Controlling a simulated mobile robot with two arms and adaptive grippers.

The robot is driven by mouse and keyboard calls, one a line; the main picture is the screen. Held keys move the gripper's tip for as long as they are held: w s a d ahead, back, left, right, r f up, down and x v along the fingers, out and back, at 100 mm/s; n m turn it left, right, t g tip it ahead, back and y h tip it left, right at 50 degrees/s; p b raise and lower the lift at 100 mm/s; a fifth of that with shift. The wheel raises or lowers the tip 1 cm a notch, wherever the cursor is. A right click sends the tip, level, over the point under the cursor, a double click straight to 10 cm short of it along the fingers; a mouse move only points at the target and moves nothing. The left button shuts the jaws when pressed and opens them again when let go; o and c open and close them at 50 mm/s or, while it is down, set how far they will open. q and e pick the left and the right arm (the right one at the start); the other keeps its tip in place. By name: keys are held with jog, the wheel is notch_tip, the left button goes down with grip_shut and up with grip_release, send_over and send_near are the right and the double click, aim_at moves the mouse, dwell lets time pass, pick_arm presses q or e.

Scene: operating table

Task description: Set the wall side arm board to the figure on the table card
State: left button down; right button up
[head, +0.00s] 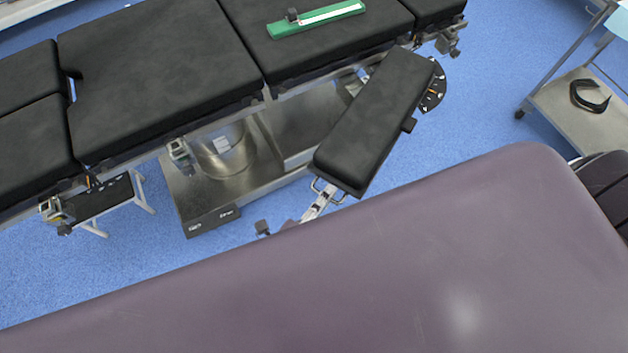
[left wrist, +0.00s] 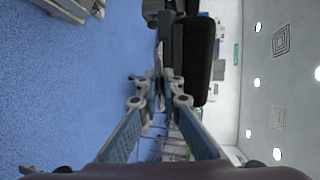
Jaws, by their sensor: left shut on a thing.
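The black padded arm board (head: 375,120) juts out at an angle from the near side of the operating table (head: 160,70). It also shows in the left wrist view (left wrist: 198,60). A dark dial with light marks (head: 433,90) sits under its table end; I cannot read its figures. A metal handle loop (head: 318,186) sticks out of the board's near end. My left gripper (head: 318,204) is shut on this handle; its fingertips meet there in the left wrist view (left wrist: 158,88). A green piece with a white strip (head: 316,18) lies on the table; no figure is legible.
A low step stool (head: 105,205) is at the left. A trolley (head: 570,115) with a dark strap (head: 589,97) is at the right. Blue floor is open between table and trolley. The lower part of the head view is blocked.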

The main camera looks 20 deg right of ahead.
pick_arm(q)
jog(key=shift+s+d, duration=0.35)
jog(key=shift+s, duration=0.05)
jog(key=c, duration=2.4)
grip_release()
jog(key=v, duration=1.2)
jog(key=shift+s, duration=0.15)
